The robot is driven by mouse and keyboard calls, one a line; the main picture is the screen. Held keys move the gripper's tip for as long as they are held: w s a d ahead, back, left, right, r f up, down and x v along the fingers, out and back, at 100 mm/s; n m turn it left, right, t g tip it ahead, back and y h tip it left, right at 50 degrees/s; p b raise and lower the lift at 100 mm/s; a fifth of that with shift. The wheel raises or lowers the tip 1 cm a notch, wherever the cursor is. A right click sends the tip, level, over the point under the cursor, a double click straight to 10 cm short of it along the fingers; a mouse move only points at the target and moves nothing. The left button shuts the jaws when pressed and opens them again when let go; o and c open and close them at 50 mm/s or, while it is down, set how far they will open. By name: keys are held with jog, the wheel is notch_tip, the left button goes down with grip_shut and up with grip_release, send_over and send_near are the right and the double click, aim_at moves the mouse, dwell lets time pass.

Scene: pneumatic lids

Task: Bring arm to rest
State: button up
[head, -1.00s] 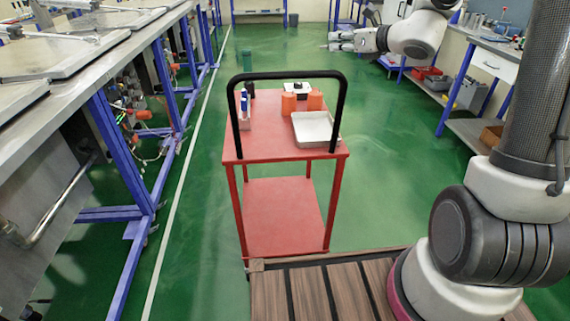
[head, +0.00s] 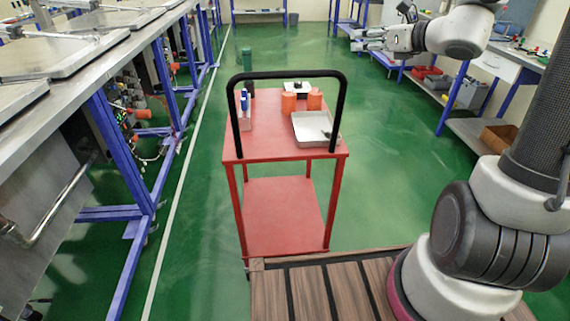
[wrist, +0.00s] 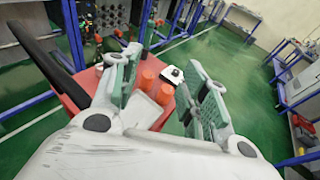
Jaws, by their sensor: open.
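My gripper (head: 366,40) is raised at the upper right of the head view, well above the floor and to the right of the red cart. In the wrist view its two green-padded fingers (wrist: 163,92) stand apart with nothing between them in their hold. The red cart (head: 262,148) with a black handle stands apart from the gripper. On its top are a white tray (head: 314,127), orange cylinders (head: 289,102), blue-capped bottles (head: 244,98) and a white box (head: 298,87).
A metal workbench (head: 95,62) with blue legs runs along the left. A wooden slatted surface (head: 330,288) lies in front, beside my arm's base. A right-hand bench (head: 492,68) holds small items, with boxes on its lower shelf. Green floor (head: 380,130) lies open between.

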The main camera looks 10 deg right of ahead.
jog(key=v, duration=0.3)
dwell(0.4)
